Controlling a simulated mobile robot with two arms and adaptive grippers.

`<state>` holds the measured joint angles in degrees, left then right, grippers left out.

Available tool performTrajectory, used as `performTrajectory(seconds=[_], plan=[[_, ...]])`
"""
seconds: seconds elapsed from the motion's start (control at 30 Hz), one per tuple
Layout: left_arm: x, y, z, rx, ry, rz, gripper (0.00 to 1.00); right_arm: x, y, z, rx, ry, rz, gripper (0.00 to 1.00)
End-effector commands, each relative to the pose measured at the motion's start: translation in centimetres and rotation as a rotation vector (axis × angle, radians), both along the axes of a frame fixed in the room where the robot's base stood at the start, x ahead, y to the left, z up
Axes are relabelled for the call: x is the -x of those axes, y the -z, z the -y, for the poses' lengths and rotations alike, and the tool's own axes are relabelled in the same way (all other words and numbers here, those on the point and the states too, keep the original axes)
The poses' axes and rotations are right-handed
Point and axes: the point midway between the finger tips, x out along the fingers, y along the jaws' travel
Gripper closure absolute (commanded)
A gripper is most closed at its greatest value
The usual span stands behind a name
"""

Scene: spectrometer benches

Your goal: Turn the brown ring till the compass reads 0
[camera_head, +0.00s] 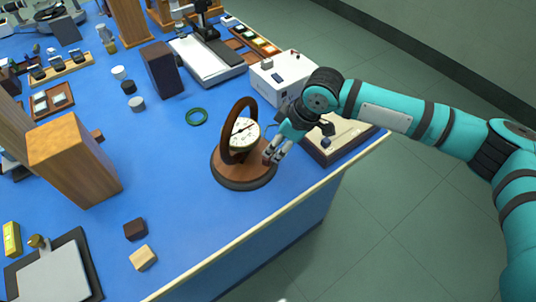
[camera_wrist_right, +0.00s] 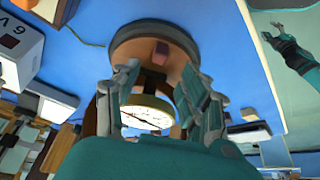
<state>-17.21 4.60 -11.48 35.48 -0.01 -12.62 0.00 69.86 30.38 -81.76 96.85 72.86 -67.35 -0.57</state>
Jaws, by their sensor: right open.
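The brown ring (camera_head: 228,154) stands upright on a round brown wooden base (camera_head: 238,180) with a dark rim. The compass (camera_head: 244,133), with a white dial and a brass-coloured case, sits inside the ring. My right gripper (camera_head: 271,157) is open, low over the right side of the base. In the right wrist view, the gripper's fingers (camera_wrist_right: 160,70) are spread with the compass dial (camera_wrist_right: 146,112) showing between them and the base (camera_wrist_right: 125,45) beyond. A small reddish block (camera_wrist_right: 159,52) is on the base near the fingertips. The dial is too small to read.
A white box (camera_head: 285,80) and a tray-like board (camera_head: 340,137) stand close to my right arm. A tall wooden block (camera_head: 75,160) stands left. Blue tabletop in front of the base is clear to the table edge.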

Motion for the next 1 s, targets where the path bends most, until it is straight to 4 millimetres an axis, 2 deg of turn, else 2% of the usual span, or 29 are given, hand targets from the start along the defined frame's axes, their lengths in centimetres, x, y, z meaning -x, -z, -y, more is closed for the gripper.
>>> performTrajectory(seconds=[0.1, 0.33, 0.5, 0.77, 1.0], plan=[[0.0, -0.3, 0.0, 0.0, 0.0, 0.0, 0.6, -0.3, 2.4, -0.9, 0.002, 0.0, -0.002, 0.56], [0.0, -0.5, 0.0, 0.0, 0.001, 0.0, 0.6, -0.9, 5.6, -2.1, 0.001, 0.0, 0.0, 0.56], [0.0, -0.5, 0.0, 0.0, 0.001, 0.001, 0.6, -1.1, 6.5, -2.5, 0.0, -0.001, 0.002, 0.56], [0.0, -0.5, 0.0, 0.0, 0.0, 0.001, 0.6, -1.1, 6.7, -2.5, 0.001, -0.001, 0.001, 0.56], [-0.1, -0.5, 0.0, 0.0, 0.0, 0.001, 0.6, -1.1, 6.7, -2.5, 0.0, 0.0, 0.001, 0.85]])
